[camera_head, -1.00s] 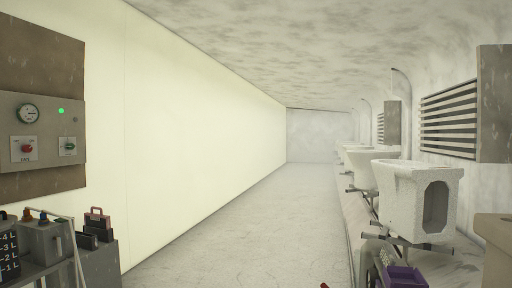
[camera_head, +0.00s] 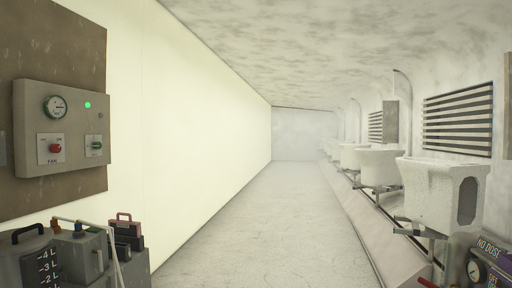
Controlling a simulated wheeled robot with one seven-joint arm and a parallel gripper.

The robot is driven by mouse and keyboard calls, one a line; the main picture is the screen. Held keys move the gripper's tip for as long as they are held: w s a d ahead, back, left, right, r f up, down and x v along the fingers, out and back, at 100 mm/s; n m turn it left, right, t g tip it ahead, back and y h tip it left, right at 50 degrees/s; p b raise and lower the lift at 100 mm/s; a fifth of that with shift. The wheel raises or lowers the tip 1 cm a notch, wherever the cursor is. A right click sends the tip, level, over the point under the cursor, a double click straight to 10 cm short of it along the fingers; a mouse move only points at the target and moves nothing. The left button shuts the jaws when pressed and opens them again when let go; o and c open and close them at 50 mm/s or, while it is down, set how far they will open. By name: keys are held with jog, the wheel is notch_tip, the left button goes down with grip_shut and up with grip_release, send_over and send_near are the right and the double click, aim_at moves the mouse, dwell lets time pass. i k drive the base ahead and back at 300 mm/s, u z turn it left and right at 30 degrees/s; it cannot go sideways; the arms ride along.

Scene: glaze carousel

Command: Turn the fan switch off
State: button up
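The fan switch (camera_head: 55,148) is a red knob on a white plate with the word FAN under it. It sits at the lower left of a grey control panel (camera_head: 30,105) on the left wall. Which way the knob is set is too small to tell. A second switch (camera_head: 97,145), green on a white plate, is to its right. A green lamp (camera_head: 87,105) is lit above, beside a round gauge (camera_head: 55,106). My gripper is not in view.
A tank marked in litres (camera_head: 45,262) and a dark case with a red handle (camera_head: 124,230) stand below the panel. White basins (camera_head: 430,190) line the right side. A box marked NO DOSE (camera_head: 490,255) is at bottom right. The floor (camera_head: 255,220) between is clear.

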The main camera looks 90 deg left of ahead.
aim_at(54, 148)
jog(key=k, duration=0.3)
jog(key=u, duration=4.3)
jog(key=i, duration=1)
